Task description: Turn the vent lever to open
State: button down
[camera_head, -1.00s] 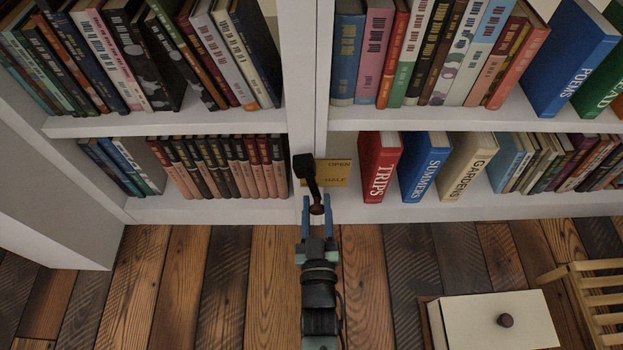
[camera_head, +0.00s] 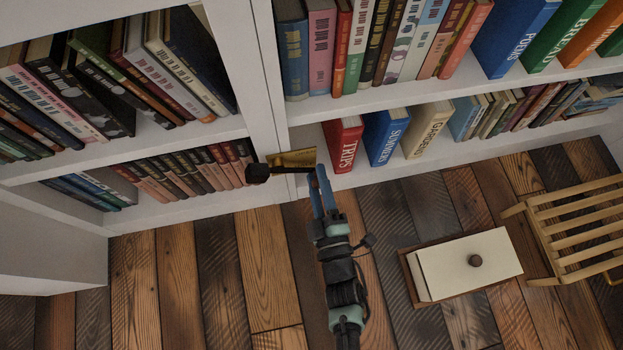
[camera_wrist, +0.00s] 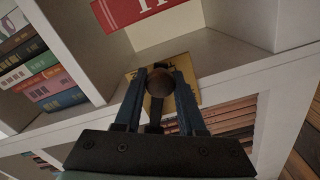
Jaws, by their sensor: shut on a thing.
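The vent lever (camera_head: 285,170) is a dark bar on a black hub (camera_head: 257,173), mounted on the white upright between the shelf bays. In the head view it points right, roughly level, along the lower edge of a yellow label plate (camera_head: 293,158). The plate's words are too small to read now. My gripper (camera_head: 320,172) is at the lever's free end. In the wrist view, my gripper (camera_wrist: 160,95) is shut on the lever's round brown knob (camera_wrist: 160,83), with a blue finger on each side. The yellow plate (camera_wrist: 186,70) shows behind it, partly hidden.
Books fill the shelves, with the red TRIPS book (camera_head: 343,146) close to the right of my gripper. A box with a pale lid and round knob (camera_head: 468,262) and a wooden slatted chair (camera_head: 575,230) stand at right. The plank floor (camera_head: 200,280) is clear at left.

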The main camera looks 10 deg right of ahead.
jog(key=r+n, duration=0.1)
jog(key=r+n+p, duration=0.1)
jog(key=shift+d+n, duration=0.3)
jog(key=shift+d, duration=0.05)
jog(key=shift+d+r+n+p, duration=0.15)
jog(key=shift+r+n, duration=0.25)
jog(key=shift+n, duration=0.25)
jog(key=shift+a+r+n+p, duration=0.15)
jog(key=shift+r+n, duration=0.2)
jog(key=shift+n, duration=0.3)
jog(key=shift+r, duration=0.1)
jog(key=c, duration=0.5)
grip_release()
jog(key=shift+s, duration=0.1)
jog(key=s+p, duration=0.4)
jog(key=s, duration=0.9)
